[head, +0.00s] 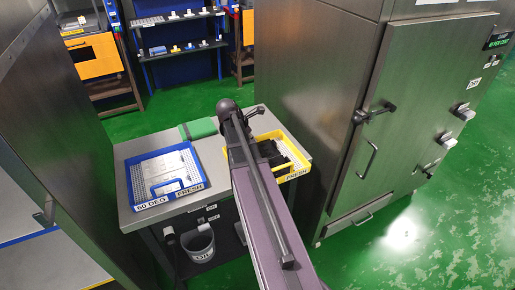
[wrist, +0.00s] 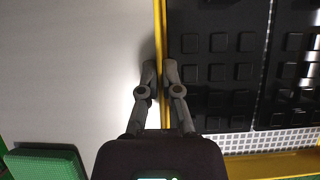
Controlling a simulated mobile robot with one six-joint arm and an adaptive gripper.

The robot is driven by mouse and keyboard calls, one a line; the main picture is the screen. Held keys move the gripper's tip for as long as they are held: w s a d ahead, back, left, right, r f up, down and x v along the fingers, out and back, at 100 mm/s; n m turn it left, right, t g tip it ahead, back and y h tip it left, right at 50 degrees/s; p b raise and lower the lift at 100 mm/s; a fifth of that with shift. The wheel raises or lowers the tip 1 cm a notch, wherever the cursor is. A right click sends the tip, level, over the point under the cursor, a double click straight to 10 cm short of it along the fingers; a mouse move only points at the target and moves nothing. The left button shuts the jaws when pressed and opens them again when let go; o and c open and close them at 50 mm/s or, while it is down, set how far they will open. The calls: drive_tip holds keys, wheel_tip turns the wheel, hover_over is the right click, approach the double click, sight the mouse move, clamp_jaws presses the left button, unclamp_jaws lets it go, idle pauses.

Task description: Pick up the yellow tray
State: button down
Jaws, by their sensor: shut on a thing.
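The yellow tray (head: 295,176) lies on the right part of the grey bench, holds black parts and bears a "FRESH" label. My arm covers its left part in the head view. In the wrist view the tray's yellow wall (wrist: 160,35) runs upright in the picture, with black studded slabs (wrist: 213,60) to its right. My gripper (wrist: 160,78) is shut on this wall, one finger on each side. In the head view my gripper is hidden behind my arm. I cannot tell whether the tray is clear of the bench top.
A blue tray (head: 129,179) labelled "60 DEG" and "FRESH" sits on the bench's (head: 215,163) left part. A green block (head: 199,128) lies at the back; it also shows in the wrist view (wrist: 45,163). A grey bucket (head: 199,245) stands below. Steel cabinets flank the bench.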

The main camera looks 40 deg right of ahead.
drive_tip(key=shift+r, duration=0.2)
wheel_tip(320, 180, up, 10)
drive_tip(key=p, duration=1)
drive_tip(key=shift+f, duration=0.25)
drive_tip(key=shift+s, duration=0.15)
idle(0.4)
